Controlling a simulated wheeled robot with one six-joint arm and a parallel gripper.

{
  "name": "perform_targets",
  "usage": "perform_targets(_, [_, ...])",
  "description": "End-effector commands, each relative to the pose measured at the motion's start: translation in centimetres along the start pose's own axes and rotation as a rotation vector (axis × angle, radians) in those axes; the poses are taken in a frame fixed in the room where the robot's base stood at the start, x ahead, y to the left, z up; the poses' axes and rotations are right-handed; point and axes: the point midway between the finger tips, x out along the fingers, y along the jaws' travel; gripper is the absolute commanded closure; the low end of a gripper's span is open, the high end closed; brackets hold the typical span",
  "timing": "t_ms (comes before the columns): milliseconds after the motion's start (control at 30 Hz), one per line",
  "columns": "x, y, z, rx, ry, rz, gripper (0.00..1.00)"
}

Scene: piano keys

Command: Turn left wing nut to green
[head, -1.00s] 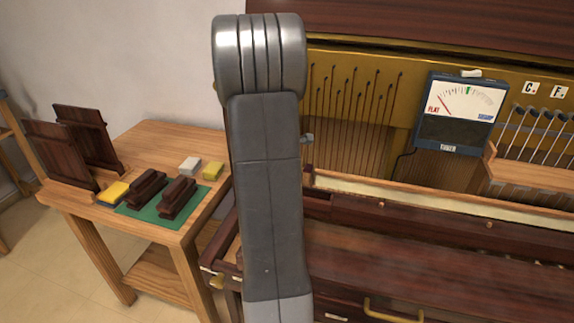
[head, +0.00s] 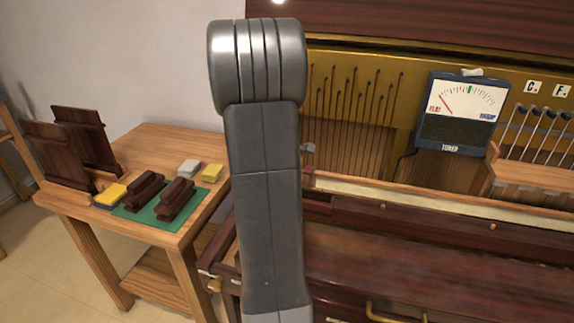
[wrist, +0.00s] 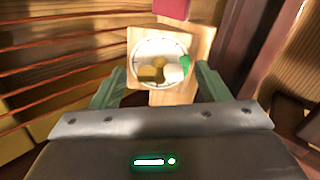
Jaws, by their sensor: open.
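In the wrist view a round white dial (wrist: 143,49) sits on a pale wooden block (wrist: 197,48), with a brass wing nut (wrist: 152,73) at its middle. A green mark (wrist: 185,63) shows at the dial's right edge. My gripper (wrist: 158,80) is open, with one green finger on each side of the dial's lower part. Whether the fingers touch the nut cannot be told; none is seen closed on it. In the head view my arm hides the nut. The tuner (head: 455,128) shows its red needle on the FLAT side, left of a green mark.
A red block (wrist: 172,8) sits above the dial. Strings run at the left of the wrist view, and a dark wooden post stands at the right. In the head view a side table (head: 165,140) holds dark wooden parts and several small blocks. A rack of tools (head: 530,170) is at the right.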

Motion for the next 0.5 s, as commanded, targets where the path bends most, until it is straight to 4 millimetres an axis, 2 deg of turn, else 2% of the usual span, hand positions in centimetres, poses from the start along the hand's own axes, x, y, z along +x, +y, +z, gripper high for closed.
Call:
perform_targets(333, [-0.1,0.0,0.0,-0.001,0.0,0.001,0.31])
perform_targets(500, [-1.0,0.1,0.0,-0.002,0.001,0.001,0.31])
